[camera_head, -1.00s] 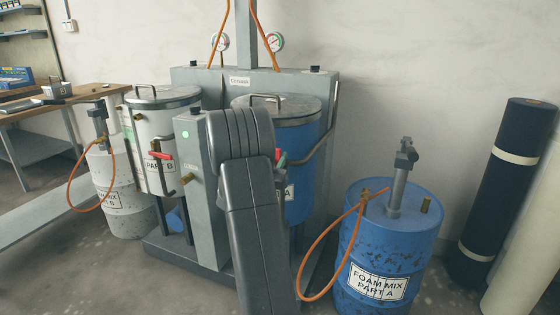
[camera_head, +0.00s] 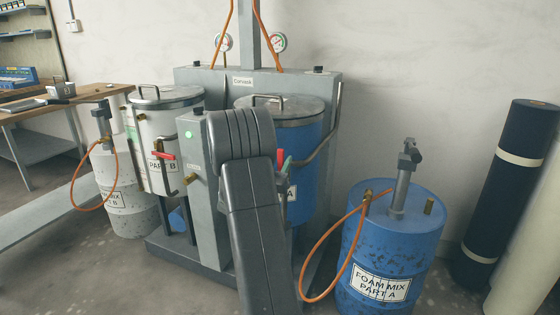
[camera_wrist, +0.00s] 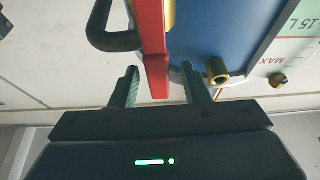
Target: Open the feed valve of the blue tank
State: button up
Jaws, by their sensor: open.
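The blue tank (camera_head: 308,150) with a grey lid stands in the grey machine frame, partly hidden behind my arm in the head view. Its red valve handle (camera_head: 280,155) shows just past the arm's edge. In the wrist view the red handle (camera_wrist: 153,45) reaches down between the two green fingers of my gripper (camera_wrist: 160,80), with gaps on both sides. The gripper is open. The blue tank wall (camera_wrist: 225,30) and a brass fitting (camera_wrist: 218,71) lie beyond the fingers. In the head view most of the gripper is hidden.
A white tank (camera_head: 150,130) with its own red handle (camera_head: 163,156) stands to the left. A grey post (camera_head: 200,200) with a green light is beside my arm. A blue drum (camera_head: 400,235) with an orange hose stands right. A black bar (camera_wrist: 97,30) curves near the gripper.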

jog(key=v, duration=1.2)
jog(key=shift+s, duration=0.4)
jog(key=shift+a+f, duration=0.1)
jog(key=shift+f, duration=0.05)
jog(key=x, duration=1.4)
